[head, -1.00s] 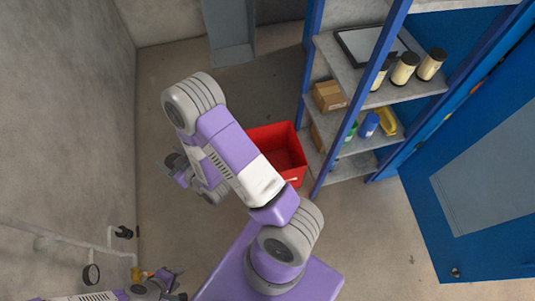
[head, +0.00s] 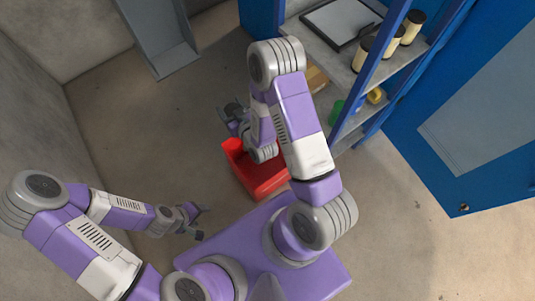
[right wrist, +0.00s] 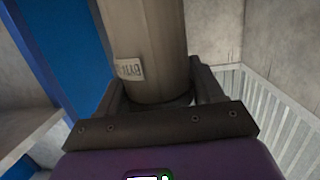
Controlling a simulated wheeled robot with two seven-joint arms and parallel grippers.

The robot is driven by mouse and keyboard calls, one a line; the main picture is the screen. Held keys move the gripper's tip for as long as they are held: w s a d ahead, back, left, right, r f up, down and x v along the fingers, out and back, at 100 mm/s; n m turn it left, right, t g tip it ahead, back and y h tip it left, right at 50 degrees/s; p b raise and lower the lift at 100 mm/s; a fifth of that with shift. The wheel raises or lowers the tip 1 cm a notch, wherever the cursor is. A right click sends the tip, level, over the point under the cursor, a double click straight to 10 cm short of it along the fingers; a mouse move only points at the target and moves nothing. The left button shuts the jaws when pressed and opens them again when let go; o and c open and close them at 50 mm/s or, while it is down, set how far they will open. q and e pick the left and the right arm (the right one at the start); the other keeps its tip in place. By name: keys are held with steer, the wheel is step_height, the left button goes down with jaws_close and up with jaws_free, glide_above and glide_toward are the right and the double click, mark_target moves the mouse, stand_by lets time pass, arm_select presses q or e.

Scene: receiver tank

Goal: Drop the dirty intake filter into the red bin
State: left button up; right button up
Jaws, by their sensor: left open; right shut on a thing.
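The dirty intake filter (right wrist: 148,45) is a grey-brown cylinder with a small printed label, filling the upper middle of the right wrist view. My right gripper (right wrist: 155,88) is shut on it, one dark finger on each side. In the head view my right gripper (head: 236,118) is by the far left edge of the red bin (head: 262,183); the filter is hard to make out there. The bin stands on the floor, its inside partly hidden by my right arm. My left gripper (head: 199,222) is open and empty, left of the bin and nearer me.
A blue-framed shelf rack (head: 372,75) stands right of the bin, holding several cream cylinders (head: 395,36), a dark-edged tray (head: 335,22) and a cardboard box (head: 317,78). A blue door (head: 450,110) is at the right. The floor left of the bin is clear.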

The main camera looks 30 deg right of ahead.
steer(key=d+f+b, duration=0.3)
steer(key=d+f, duration=0.1)
steer(key=f, duration=0.8)
steer(key=w+d+f+b, duration=0.1)
steer(key=d+f+b, duration=0.2)
steer(key=f, duration=0.9)
steer(key=w+d+f+b, duration=0.1)
steer(key=d+f+b, duration=0.2)
steer(key=f, duration=0.9)
steer(key=shift+d+f+y, duration=0.3)
steer(key=shift+d, duration=0.75)
steer(key=o, duration=1.2)
steer(key=shift+s, duration=0.1)
